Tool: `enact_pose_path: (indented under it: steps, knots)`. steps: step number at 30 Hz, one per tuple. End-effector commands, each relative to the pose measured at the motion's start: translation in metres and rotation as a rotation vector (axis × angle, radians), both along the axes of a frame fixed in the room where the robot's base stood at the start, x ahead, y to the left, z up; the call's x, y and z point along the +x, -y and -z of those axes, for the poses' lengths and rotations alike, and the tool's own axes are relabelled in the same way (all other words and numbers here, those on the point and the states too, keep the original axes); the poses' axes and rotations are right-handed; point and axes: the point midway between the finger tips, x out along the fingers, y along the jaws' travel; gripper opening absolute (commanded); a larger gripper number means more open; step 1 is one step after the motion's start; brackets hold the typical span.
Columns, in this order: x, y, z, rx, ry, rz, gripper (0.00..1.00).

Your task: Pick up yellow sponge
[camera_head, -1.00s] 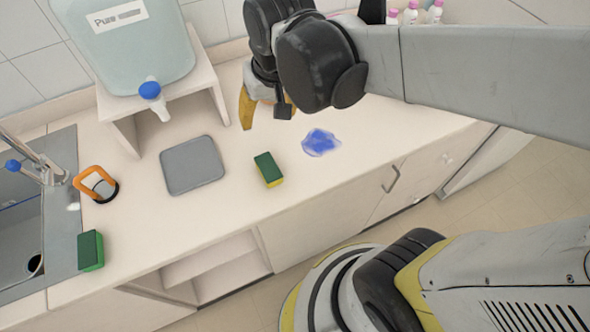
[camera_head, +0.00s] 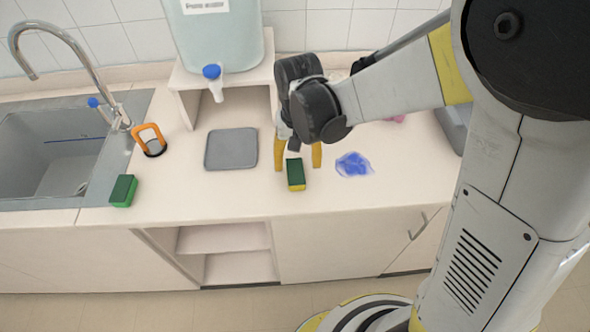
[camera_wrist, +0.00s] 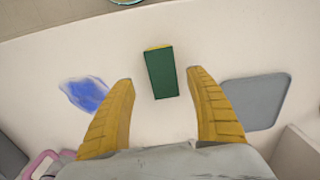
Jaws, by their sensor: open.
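A sponge (camera_head: 296,174) with a green top and a yellow lower part lies on the counter, between a grey mat and a blue spill. The sponge (camera_wrist: 161,75) also shows in the wrist view, between and beyond my fingertips. My gripper (camera_head: 298,160) is above the counter just behind the sponge, its two yellow fingers spread to either side. The fingers of my gripper (camera_wrist: 160,74) are open and hold nothing. A second sponge (camera_head: 123,190), green with a yellowish edge, lies beside the sink.
The grey mat (camera_head: 231,149) lies left of my gripper, the blue spill (camera_head: 354,164) right. A water tank (camera_head: 222,40) with a blue tap stands on a white stand behind. An orange-and-black holder (camera_head: 150,140) stands by the sink (camera_head: 60,150). The counter front is clear around the sponge.

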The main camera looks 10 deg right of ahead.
Motion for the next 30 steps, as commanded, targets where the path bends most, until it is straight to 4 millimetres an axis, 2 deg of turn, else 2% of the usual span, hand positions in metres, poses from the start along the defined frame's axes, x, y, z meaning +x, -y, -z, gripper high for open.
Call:
enact_pose_path:
  steps: [9,16,17,18,20,21,30]
  knots:
    - [0.002,-0.005,0.047,0.0,0.001,-0.001,0.65]
    - [0.002,-0.005,0.047,0.0,0.001,0.0,0.65]
    - [0.002,-0.005,0.047,0.0,0.001,0.0,0.6]
    - [0.002,-0.005,0.047,0.0,0.001,0.0,0.48]
    - [0.002,-0.005,0.047,0.0,0.001,0.0,0.29]
    - [0.002,-0.005,0.047,0.0,0.001,0.0,0.25]
    - [0.002,-0.005,0.047,0.0,0.001,0.0,0.24]
